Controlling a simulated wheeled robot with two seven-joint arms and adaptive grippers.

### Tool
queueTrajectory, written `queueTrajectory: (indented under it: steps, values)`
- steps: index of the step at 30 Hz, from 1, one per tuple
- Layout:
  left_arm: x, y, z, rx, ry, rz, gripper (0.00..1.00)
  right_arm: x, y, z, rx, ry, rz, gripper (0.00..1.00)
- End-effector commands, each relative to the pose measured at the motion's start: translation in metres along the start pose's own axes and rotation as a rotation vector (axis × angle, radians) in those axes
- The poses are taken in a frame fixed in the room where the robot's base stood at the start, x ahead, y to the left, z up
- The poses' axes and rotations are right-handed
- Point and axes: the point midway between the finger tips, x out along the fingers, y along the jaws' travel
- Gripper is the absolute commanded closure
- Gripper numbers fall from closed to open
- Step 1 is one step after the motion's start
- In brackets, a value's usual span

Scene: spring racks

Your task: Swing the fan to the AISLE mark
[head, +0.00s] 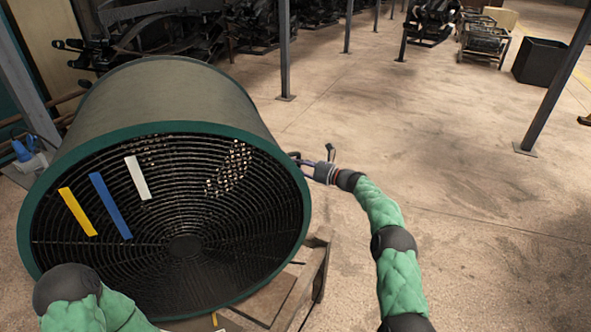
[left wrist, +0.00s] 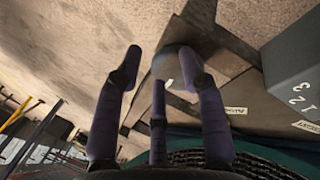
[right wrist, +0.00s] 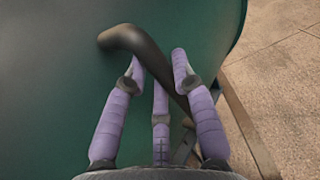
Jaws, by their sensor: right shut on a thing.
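Yellow, blue and white strips hang on the grille. My right gripper (head: 304,164) is at the drum's right side. In the right wrist view its fingers (right wrist: 158,65) are closed around a dark bent handle (right wrist: 125,40) beside the green drum wall. My left gripper is hidden in the head view; in the left wrist view its fingers (left wrist: 163,62) are spread. Two small labels (left wrist: 235,110) lie on a plate there; I cannot read AISLE for certain.
A grey box marked 1 2 3 (left wrist: 300,75) stands beside the plate. Grey posts (head: 285,50) rise behind the fan and at right. Dark machinery (head: 150,35) stands at the back left. A black bin (head: 540,62) is far right. The floor right of the fan is clear.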

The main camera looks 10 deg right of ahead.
Motion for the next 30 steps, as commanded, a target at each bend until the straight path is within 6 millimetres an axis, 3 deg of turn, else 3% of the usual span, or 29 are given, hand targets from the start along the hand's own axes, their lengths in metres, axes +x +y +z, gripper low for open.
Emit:
queueTrajectory:
  steps: [12, 13, 15, 16, 30]
  values:
    - [0.0004, -0.0001, 0.0, 0.0, 0.0, 0.0, 0.6, -0.0014, -0.0032, -0.0004, 0.001, 0.001, -0.006, 1.0]
    - [0.0005, -0.0002, 0.0, 0.0, 0.0, 0.0, 0.6, -0.0014, -0.0032, -0.0004, 0.001, 0.001, -0.006, 0.71]
    - [0.0005, -0.0002, 0.0, 0.0, 0.0, 0.0, 0.6, -0.0013, -0.0031, -0.0005, 0.001, 0.001, -0.006, 0.51]
    - [0.0005, -0.0002, 0.0, 0.0, 0.0, 0.0, 0.6, -0.0012, -0.003, -0.0005, 0.001, 0.001, -0.006, 0.49]
    - [0.0005, -0.0002, 0.0, 0.0, 0.0, 0.0, 0.6, -0.0089, -0.0026, 0.0008, -0.001, 0.0, -0.004, 0.49]
